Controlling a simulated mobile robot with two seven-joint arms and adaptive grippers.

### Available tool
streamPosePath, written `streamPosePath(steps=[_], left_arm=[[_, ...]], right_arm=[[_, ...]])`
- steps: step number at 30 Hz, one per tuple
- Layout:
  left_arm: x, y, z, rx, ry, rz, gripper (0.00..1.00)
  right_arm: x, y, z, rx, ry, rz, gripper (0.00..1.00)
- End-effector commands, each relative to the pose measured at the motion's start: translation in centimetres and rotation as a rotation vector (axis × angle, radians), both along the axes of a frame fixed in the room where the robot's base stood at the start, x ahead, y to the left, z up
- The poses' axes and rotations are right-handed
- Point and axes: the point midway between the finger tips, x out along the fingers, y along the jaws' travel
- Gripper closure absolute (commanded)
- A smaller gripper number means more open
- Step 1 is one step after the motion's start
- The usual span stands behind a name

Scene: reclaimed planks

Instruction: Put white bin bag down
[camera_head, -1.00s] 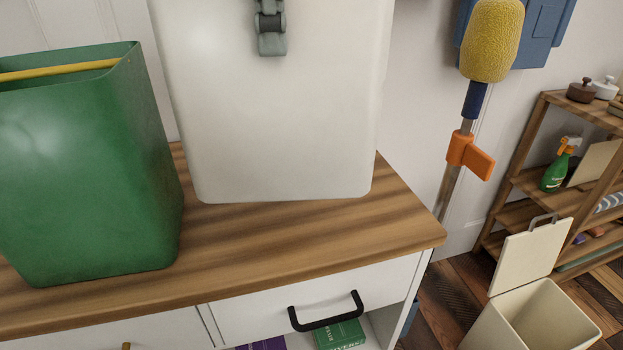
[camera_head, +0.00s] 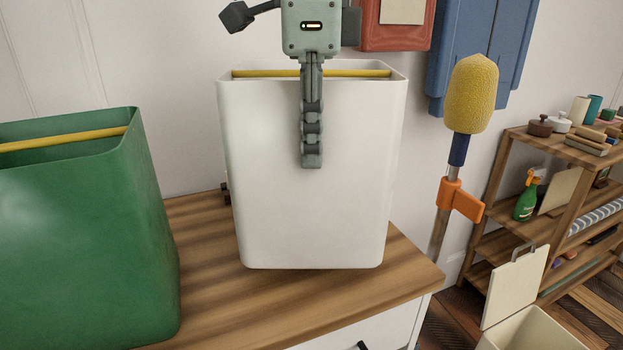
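The white bin bag (camera_head: 315,215) is an upright, open-topped white container with a yellow bar (camera_head: 270,73) across its mouth. It is over the wooden top of the cabinet (camera_head: 210,285), its base at or very close to the wood; I cannot tell whether a small gap is left. My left gripper (camera_head: 312,160) comes from above at the middle of the front rim. One jointed finger lies down the outside of the front wall; the other is hidden. It looks shut on that wall. My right gripper is not in view.
A green bin (camera_head: 80,230) with a yellow bar stands to the left, with bare wood between. A yellow-headed mop (camera_head: 470,95) stands at right, beyond the cabinet. Farther right are a shelf (camera_head: 490,180) and an open cream bin (camera_head: 535,330).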

Motion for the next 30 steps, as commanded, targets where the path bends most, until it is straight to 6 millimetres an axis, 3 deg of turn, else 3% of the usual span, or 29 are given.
streamPosePath(steps=[10, 19, 25, 30], left_arm=[[0.0, 0.0, -3.8, 0.000, 0.000, -0.001, 1.00], [0.0, 0.0, -4.1, -0.001, -0.001, 0.000, 1.00], [0.0, 0.0, -4.3, -0.001, -0.001, 0.000, 1.00], [0.0, 0.0, -4.2, -0.001, -0.001, 0.000, 0.77]], right_arm=[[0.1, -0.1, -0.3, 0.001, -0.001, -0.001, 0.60], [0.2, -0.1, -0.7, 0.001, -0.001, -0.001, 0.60], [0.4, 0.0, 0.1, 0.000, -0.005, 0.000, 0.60], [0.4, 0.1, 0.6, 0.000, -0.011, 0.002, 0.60]])
